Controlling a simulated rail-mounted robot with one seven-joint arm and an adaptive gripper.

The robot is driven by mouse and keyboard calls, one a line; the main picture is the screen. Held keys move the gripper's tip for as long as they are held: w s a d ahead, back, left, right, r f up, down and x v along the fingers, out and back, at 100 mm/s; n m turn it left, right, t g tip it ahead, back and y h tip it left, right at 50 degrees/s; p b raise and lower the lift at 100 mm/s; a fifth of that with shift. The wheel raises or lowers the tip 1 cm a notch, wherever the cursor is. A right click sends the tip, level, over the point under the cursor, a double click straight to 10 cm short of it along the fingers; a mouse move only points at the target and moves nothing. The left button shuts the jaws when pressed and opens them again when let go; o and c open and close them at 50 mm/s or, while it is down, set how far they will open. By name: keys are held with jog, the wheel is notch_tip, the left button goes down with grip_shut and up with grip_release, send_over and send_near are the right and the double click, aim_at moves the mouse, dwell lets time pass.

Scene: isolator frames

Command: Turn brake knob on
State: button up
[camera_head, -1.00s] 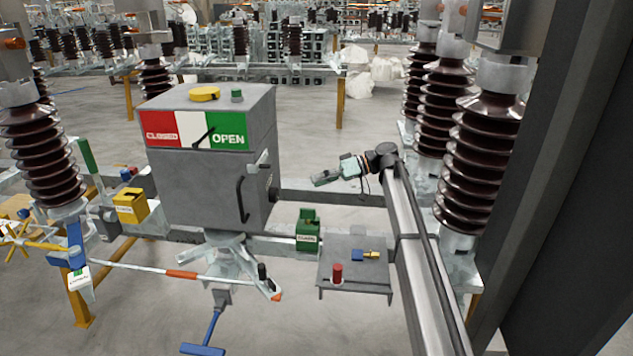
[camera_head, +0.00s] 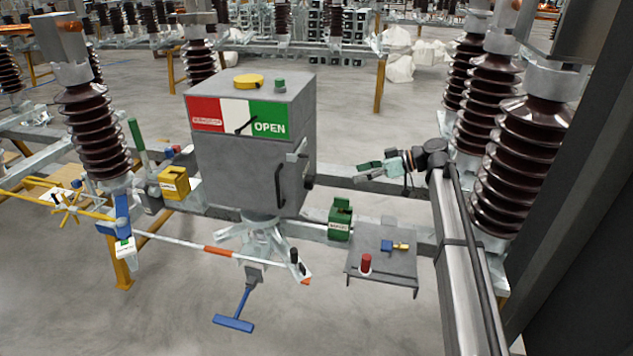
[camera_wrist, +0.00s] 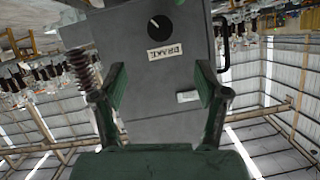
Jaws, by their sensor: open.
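The brake knob (camera_wrist: 160,24) is round and black with a white pointer mark. It sits on a grey cabinet panel (camera_wrist: 150,85), beside a BRAKE label (camera_wrist: 165,51) that appears turned over in the wrist view. My gripper (camera_wrist: 160,84) is open and empty, with its two green fingers apart. The knob lies beyond the fingertips, near the top of the picture, and is not touched. In the head view my gripper (camera_head: 364,170) is right of the grey cabinet (camera_head: 240,165), with a gap between them. A black round part (camera_head: 309,182) shows at the cabinet's right side.
A dark handle (camera_wrist: 222,45) stands out beside the knob. A small shelf (camera_head: 383,275) with a red cylinder (camera_head: 366,262) and a green block (camera_head: 340,220) lie below my gripper. Brown insulators (camera_head: 532,150) stand at the right.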

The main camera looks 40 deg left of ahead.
aim_at(313, 183)
jog(key=p+x, duration=0.4)
jog(key=x, duration=1)
jog(key=shift+s+a+f, duration=0.1)
jog(key=shift+s+a, duration=0.1)
jog(key=c, duration=1.2)
